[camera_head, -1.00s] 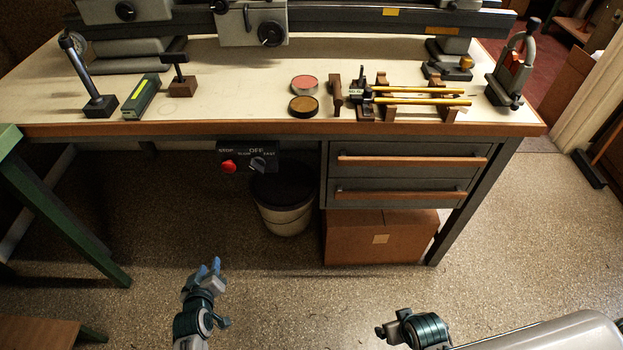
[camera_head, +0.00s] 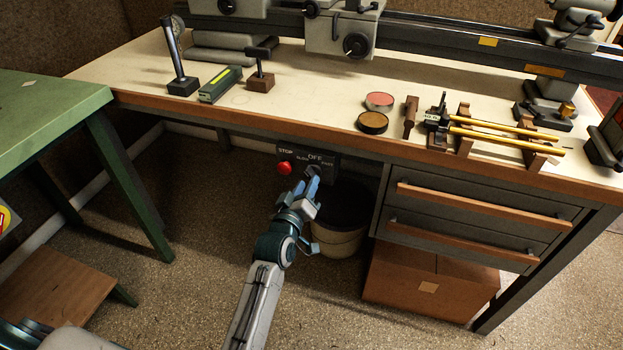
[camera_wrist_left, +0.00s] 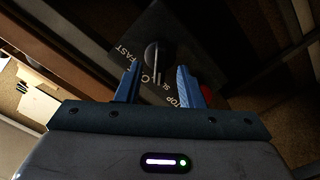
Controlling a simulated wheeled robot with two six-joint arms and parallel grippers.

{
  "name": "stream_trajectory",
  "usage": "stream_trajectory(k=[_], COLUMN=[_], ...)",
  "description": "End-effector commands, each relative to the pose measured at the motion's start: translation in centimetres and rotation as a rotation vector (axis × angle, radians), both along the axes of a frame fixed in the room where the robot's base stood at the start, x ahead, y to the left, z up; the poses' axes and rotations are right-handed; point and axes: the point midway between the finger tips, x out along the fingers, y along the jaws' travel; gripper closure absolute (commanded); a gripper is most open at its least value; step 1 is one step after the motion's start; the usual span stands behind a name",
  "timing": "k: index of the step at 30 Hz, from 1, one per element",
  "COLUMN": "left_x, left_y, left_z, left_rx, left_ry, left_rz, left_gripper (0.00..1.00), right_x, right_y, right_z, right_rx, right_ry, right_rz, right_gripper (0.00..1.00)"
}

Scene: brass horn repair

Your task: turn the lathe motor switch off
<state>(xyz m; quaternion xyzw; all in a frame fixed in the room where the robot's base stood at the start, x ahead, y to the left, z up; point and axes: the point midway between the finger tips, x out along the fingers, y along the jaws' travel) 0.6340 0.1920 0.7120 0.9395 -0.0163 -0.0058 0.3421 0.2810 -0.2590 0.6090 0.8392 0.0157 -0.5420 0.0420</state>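The switch panel (camera_head: 300,157) hangs under the bench's front edge, with STOP, SLOW, OFF and FAST lettering. Its dark rotary knob (camera_head: 316,170) is partly hidden behind my left gripper (camera_head: 312,186). In the left wrist view the knob (camera_wrist_left: 155,56) appears just beyond and between the two blue fingertips. My left gripper (camera_wrist_left: 158,78) is open there, with a gap on either side of the knob. Which label the knob points at is hard to tell. A red stop button (camera_head: 285,168) sits left of the knob. My right gripper is out of view.
A dark-topped bin (camera_head: 338,240) stands below the panel, close to my left gripper. Drawers (camera_head: 470,215) and a cardboard box (camera_head: 430,285) are to the right. A green table (camera_head: 50,120) and wooden stool (camera_head: 50,285) are on the left. The bench top carries tools and the lathe.

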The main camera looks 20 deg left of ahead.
Motion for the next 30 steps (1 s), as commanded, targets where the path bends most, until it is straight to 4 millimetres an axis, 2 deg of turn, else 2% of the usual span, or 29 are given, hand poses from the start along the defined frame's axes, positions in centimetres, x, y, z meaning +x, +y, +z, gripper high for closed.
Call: stream_trajectory(k=[3,6,17,23,30], left_x=[1.8,2.7,3.3,3.3,3.3], left_y=[-0.1,-0.1,-0.1,-0.1,-0.1], left_z=[0.0,0.0,-0.1,0.0,0.0], left_rx=[0.001,0.000,0.001,0.001,0.007], left_ry=[-0.001,0.001,0.001,0.001,0.001], left_rz=[-0.001,-0.001,0.000,-0.001,0.000], left_gripper=[0.65,0.65,0.65,1.00,1.00], right_x=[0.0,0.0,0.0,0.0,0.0], right_y=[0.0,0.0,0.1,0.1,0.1], right_z=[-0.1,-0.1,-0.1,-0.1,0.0], right_rx=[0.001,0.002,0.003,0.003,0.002], right_ry=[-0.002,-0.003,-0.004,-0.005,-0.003], right_rz=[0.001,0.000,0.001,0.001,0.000], right_gripper=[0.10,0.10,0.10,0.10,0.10])
